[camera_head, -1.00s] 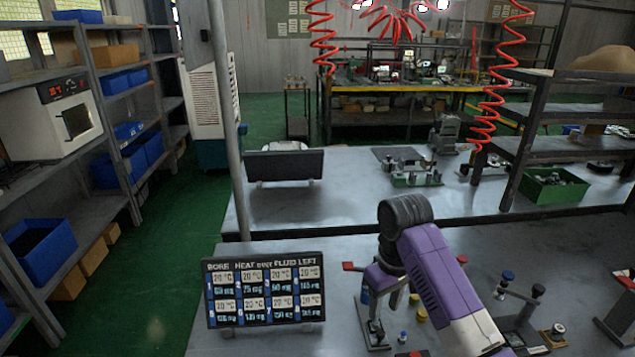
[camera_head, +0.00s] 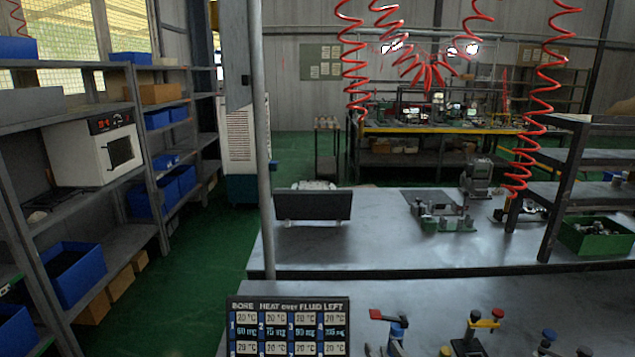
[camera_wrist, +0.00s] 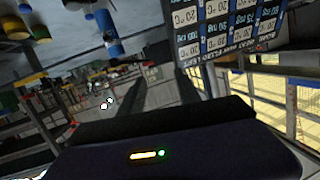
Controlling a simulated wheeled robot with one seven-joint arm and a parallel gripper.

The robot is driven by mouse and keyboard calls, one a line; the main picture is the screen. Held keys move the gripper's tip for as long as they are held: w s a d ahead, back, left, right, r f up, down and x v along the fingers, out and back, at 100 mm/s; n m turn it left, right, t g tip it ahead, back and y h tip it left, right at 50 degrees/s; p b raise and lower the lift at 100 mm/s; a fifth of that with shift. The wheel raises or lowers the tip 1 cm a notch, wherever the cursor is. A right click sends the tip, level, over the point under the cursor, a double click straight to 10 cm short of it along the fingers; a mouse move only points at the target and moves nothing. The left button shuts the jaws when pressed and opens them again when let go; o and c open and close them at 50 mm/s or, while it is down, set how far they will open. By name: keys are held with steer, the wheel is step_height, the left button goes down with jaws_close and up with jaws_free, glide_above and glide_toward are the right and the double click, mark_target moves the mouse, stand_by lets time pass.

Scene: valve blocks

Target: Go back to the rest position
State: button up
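My gripper (camera_wrist: 160,90) shows only in the wrist view, as two dark fingers apart with nothing visible between them. My arm and gripper are out of the head view. The black display board (camera_head: 288,325) with temperature and mg readings stands at the near bench's front left, its lower part cut off. It also shows upside down in the wrist view (camera_wrist: 215,30). Valve parts with a red handle (camera_head: 385,316) and blue body stand right of the board. A dark valve post (camera_head: 475,330) with a yellow and red handle stands farther right.
A grey pole (camera_head: 262,150) rises at the bench's left. Behind are a second bench (camera_head: 385,245) with a dark panel (camera_head: 312,206), a metal fixture (camera_head: 445,215) and a green bin (camera_head: 597,237). Shelves (camera_head: 130,240) line the left. Red coiled hoses (camera_head: 352,65) hang above.

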steer(key=s+d+h, duration=0.1)
steer(key=s+d, duration=0.2)
steer(key=s, duration=1.9)
steer(key=s+d+h, duration=0.1)
steer(key=s+d, duration=0.2)
steer(key=s, duration=1.9)
steer(key=shift+s+d+r+m+h, duration=0.25)
steer(key=shift+d+r+m+h, duration=0.05)
steer(key=shift+d+r+m, duration=0.15)
